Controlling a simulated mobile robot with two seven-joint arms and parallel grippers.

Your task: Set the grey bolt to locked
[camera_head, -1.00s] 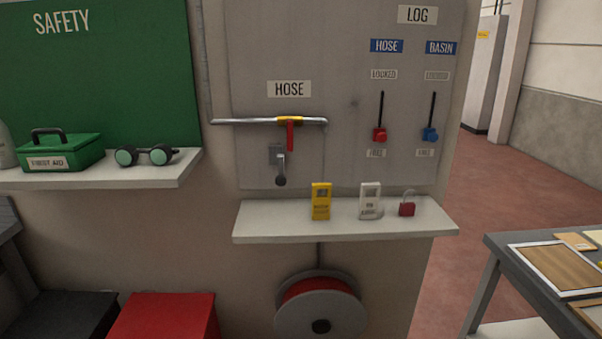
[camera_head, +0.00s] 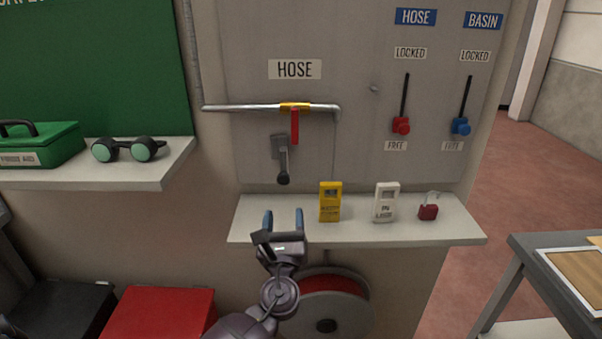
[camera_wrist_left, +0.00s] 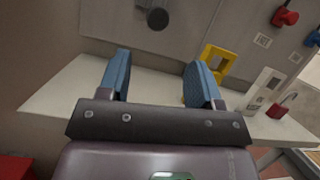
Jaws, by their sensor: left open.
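The grey bolt (camera_head: 281,152) is on the wall panel below the HOSE label, with a dark round knob (camera_head: 283,179) hanging at its lower end. The knob also shows at the top of the left wrist view (camera_wrist_left: 157,18). My left gripper (camera_head: 284,219) is open and empty, its blue fingers pointing up in front of the shelf, below the knob and apart from it. In the left wrist view the open fingers (camera_wrist_left: 160,80) have the pale shelf behind them. My right gripper is not in view.
The shelf (camera_head: 262,228) holds a yellow tag (camera_head: 330,202), a white tag (camera_head: 384,203) and a red padlock (camera_head: 428,212). A pipe (camera_head: 240,107) with a red-handled valve (camera_head: 295,124) runs above the bolt. Red (camera_head: 401,126) and blue (camera_head: 461,126) sliders sit right. A hose reel (camera_head: 340,306) hangs below.

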